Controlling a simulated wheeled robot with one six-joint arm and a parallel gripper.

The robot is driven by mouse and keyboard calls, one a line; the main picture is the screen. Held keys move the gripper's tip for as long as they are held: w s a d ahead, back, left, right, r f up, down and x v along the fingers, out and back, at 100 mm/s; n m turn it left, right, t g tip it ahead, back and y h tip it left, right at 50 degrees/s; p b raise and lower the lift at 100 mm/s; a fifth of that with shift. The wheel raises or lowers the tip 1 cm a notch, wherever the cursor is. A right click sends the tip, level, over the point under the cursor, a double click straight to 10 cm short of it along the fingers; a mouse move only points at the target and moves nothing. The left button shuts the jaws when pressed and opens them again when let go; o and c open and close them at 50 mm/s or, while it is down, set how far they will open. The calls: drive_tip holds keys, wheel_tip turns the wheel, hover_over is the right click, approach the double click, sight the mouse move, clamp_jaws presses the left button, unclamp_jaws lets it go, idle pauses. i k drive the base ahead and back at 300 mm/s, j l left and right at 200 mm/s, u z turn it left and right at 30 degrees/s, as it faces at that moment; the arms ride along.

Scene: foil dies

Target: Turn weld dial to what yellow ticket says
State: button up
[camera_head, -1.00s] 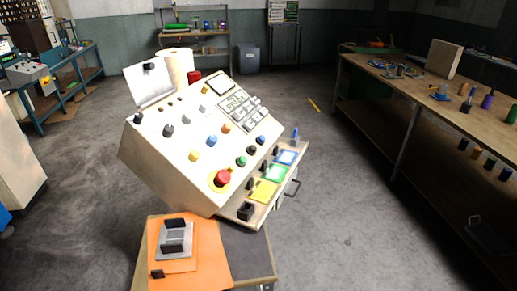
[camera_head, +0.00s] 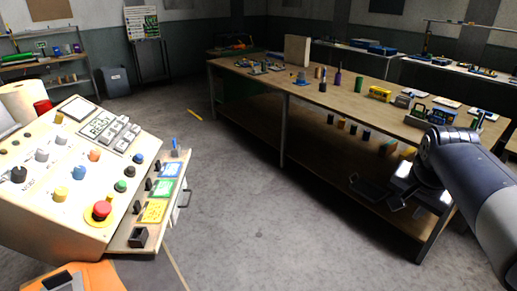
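The white sloped console (camera_head: 45,215) stands at the left, cut by the frame edge. Its face carries several knobs: a black knob (camera_head: 18,175), grey ones (camera_head: 42,155), a yellow one (camera_head: 60,194), blue, orange and green ones. The labels are too small to tell which is the weld dial. The yellow ticket (camera_head: 153,211) lies on the side ledge, below a green ticket (camera_head: 163,189) and a blue ticket (camera_head: 172,169); its writing is not legible. My arm enters at the right, away from the console. My gripper (camera_head: 408,188) is partly hidden below the wrist, its fingers unclear.
A long workbench (camera_head: 300,98) with tools and a lower shelf (camera_head: 335,195) runs across the right. Grey floor (camera_head: 235,205) between console and bench is clear.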

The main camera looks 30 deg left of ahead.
sight(60, 195)
drive_tip(key=i+u, duration=0.2)
drive_tip(key=i, duration=0.25)
drive_tip(key=i+l+u, duration=0.1)
drive_tip(key=i+u, duration=0.15)
drive_tip(key=i, duration=0.25)
drive_tip(key=i+l+u, duration=0.2)
drive_tip(key=i, duration=0.25)
drive_tip(key=i+j+u, duration=0.15)
drive_tip(key=u, duration=0.3)
drive_tip(key=i+u, duration=0.6)
drive_tip(key=u, duration=0.35)
drive_tip(key=i+l+u, duration=0.1)
drive_tip(key=i+u, duration=0.15)
drive_tip(key=u, duration=0.2)
drive_tip(key=i+j+u, duration=0.15)
drive_tip(key=u, duration=0.25)
drive_tip(key=i+u, duration=0.65)
drive_tip(key=u, duration=0.15)
drive_tip(key=i+l+u, duration=0.15)
drive_tip(key=u, duration=0.25)
drive_tip(key=i, duration=0.1)
